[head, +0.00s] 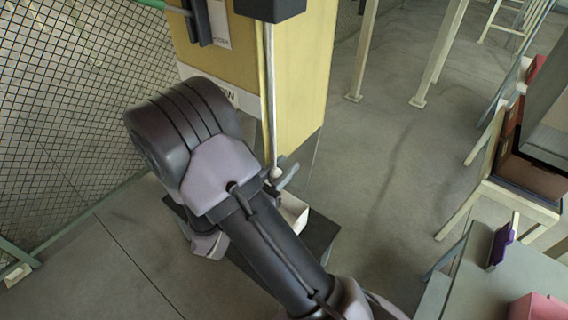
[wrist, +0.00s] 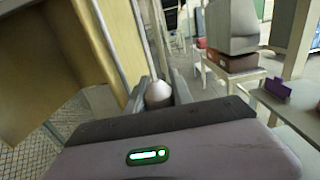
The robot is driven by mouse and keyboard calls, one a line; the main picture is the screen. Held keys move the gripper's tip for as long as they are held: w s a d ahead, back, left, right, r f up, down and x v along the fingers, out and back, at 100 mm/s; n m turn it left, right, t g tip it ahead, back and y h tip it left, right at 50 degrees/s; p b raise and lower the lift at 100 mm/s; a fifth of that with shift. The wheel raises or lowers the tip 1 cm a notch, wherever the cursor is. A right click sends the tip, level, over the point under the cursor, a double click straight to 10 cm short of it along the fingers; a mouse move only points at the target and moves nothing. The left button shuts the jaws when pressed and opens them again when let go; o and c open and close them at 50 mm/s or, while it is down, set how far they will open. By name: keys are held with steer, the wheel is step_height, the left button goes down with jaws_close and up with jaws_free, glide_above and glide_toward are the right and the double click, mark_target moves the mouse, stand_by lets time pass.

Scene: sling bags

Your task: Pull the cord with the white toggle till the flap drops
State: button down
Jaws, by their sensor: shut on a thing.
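A pale cord (head: 267,90) hangs from a dark box (head: 270,8) at the top of a yellow column. At its lower end is the white toggle (head: 276,173). My gripper (head: 281,178) is at the toggle, low beside the column. In the wrist view the toggle (wrist: 158,93) sits between the two fingers of my gripper (wrist: 157,90), which is shut on it. The cord (wrist: 139,42) runs up from it, slightly slanted. I cannot make out which part is the flap or how it stands.
The yellow column (head: 300,80) stands right behind the cord. A white bin (head: 293,208) is below my gripper. A wire mesh fence (head: 70,110) is at the left. Tables with boxes (head: 535,165) and a purple item (head: 500,245) are at the right. Floor between is clear.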

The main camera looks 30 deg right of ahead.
step_height(320, 180, down, 4)
steer(key=shift+f+b, duration=0.1)
steer(key=shift+b, duration=0.6)
steer(key=c, duration=1.1)
jaws_free()
steer(key=shift+a, duration=0.1)
steer(key=p+v, duration=0.2)
steer(key=v, duration=1.5)
steer(key=shift+s+a, duration=0.1)
